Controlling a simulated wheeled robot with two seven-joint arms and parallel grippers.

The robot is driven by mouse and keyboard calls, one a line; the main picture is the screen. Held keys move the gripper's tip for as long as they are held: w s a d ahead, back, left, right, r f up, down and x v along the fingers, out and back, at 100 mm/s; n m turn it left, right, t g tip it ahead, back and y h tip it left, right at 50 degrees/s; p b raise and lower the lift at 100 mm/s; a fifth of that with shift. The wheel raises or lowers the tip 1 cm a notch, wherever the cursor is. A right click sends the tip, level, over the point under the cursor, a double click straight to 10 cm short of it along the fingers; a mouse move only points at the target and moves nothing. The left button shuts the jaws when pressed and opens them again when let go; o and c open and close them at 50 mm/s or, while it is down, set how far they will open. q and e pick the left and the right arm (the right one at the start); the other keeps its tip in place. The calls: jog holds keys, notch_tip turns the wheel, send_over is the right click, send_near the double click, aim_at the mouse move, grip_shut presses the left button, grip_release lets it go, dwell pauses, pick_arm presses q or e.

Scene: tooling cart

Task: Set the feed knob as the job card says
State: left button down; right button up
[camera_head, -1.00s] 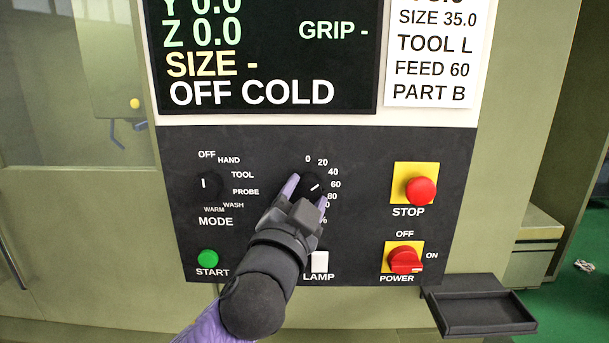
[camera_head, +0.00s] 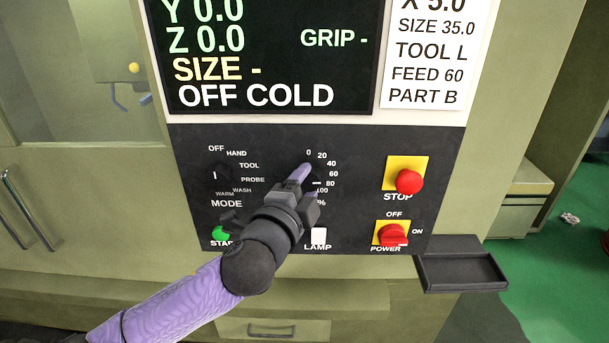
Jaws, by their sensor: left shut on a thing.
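The feed knob (camera_head: 313,182) is on the dark panel inside a scale from 0 to 100 %. Most of it is hidden by my left gripper (camera_head: 306,182), which is shut on it with purple fingertips. The knob's white mark lies roughly level and points right, around 60 to 80. The angle and the gripper keep me from telling which exactly. The job card (camera_head: 435,52) at the upper right reads FEED 60, with SIZE 35.0, TOOL L and PART B. My right gripper is not in view.
The mode knob (camera_head: 215,176) is left of the feed knob. The red STOP button (camera_head: 409,181), POWER switch (camera_head: 393,235) and LAMP button (camera_head: 318,236) are nearby. A dark tray (camera_head: 460,271) juts out lower right.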

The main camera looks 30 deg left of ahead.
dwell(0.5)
pick_arm(q)
jog(key=shift+c, duration=0.4)
grip_release()
jog(key=shift+s, duration=0.1)
jog(key=s+d+p, duration=0.1)
jog(key=s+p, duration=0.3)
jog(key=s, duration=0.5)
jog(key=shift+s+d, duration=0.3)
jog(key=shift+f, duration=0.1)
